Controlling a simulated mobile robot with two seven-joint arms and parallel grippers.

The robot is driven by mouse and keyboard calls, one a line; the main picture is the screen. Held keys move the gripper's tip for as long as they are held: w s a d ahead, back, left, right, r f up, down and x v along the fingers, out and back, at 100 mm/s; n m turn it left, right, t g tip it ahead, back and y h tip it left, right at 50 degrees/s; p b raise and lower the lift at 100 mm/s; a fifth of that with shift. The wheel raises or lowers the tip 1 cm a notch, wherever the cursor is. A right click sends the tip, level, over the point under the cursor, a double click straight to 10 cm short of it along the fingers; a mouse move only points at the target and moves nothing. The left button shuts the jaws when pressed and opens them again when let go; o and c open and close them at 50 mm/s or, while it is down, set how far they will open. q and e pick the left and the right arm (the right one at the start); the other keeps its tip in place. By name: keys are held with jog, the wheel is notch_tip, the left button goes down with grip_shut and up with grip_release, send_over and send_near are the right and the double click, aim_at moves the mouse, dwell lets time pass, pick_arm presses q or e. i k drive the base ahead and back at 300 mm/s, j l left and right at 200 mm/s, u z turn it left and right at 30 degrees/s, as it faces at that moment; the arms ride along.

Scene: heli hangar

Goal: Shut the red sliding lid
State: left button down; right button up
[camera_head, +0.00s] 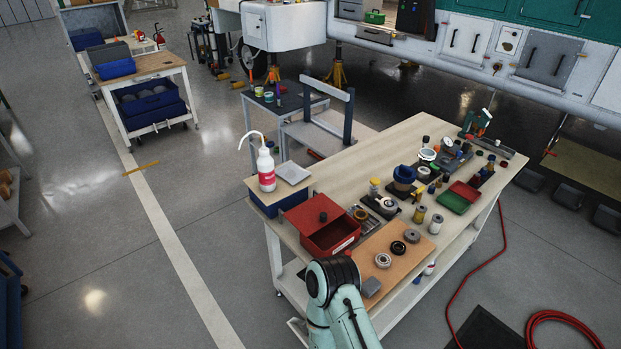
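A red box (333,246) stands at the near left end of the workbench. A flat red lid (304,212) covers its far part and leaves the near part of the dark red inside open. A small black knob or cylinder (323,216) stands up near the lid's edge. One of my arms, pale green with dark joints, rises from the bottom edge just in front of the box. No fingertips of either gripper show.
A wooden board (395,265) with round parts lies to the right. A red-and-green tray (453,202) and many small parts crowd the workbench (345,165).

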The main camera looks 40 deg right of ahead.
aim_at(309, 216)
jog(key=i+z, duration=0.15)
jog(key=z, duration=0.25)
jog(key=i+j+z, duration=0.1)
jog(key=z, duration=0.25)
jog(key=i+j+z, duration=0.15)
jog(key=z, duration=0.25)
jog(key=i+j+z, duration=0.1)
jog(key=z, duration=0.25)
